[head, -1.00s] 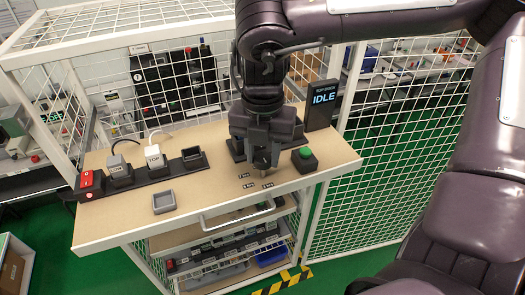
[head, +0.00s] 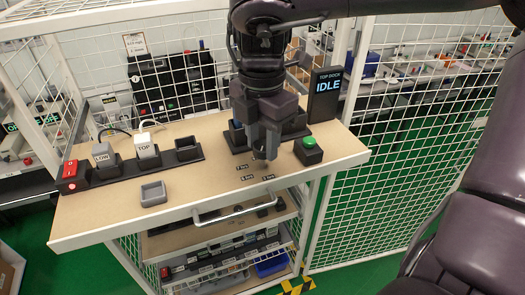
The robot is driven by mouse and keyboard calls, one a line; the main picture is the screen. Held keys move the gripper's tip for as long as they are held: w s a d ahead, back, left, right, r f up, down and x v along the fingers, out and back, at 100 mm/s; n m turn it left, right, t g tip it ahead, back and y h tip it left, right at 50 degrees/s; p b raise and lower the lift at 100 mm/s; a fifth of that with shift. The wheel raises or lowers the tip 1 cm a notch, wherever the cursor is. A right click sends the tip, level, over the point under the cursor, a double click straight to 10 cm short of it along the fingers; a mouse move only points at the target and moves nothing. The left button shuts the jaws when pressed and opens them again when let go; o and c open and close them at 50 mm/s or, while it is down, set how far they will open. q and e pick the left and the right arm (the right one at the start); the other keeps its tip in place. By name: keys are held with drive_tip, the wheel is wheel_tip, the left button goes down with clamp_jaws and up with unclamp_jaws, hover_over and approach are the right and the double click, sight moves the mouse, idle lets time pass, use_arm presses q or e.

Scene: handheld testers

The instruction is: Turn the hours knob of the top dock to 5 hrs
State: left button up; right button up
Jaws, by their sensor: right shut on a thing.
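My right gripper (head: 266,148) points down over the right part of the wooden bench top (head: 215,190) and is shut on the hours knob, which it hides. Small hour labels (head: 247,177) show on the bench in front of the fingers. The knob's pointer is hidden, so its setting cannot be read. The top dock's screen (head: 325,92) stands behind on the right and reads "TOP DOCK IDLE". A green button (head: 309,150) on a dark box is just right of the gripper. The dark dock (head: 238,136) is partly hidden behind the gripper. My left gripper is not in view.
A dark rack on the left holds a grey block marked LOW (head: 103,155) and a white block marked TOP (head: 146,149). A red switch (head: 70,169) is at its left end. A grey tray (head: 153,194) lies in front. White mesh fencing surrounds the bench.

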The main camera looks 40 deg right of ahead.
drive_tip(key=m+b, duration=0.2)
drive_tip(key=m, duration=0.1)
drive_tip(key=shift+f+b, duration=0.1)
drive_tip(key=shift+b, duration=0.2)
drive_tip(key=shift+m+b, duration=0.6)
drive_tip(key=shift+m, duration=0.4)
drive_tip(key=o, duration=1)
drive_tip(key=shift+r, duration=0.25)
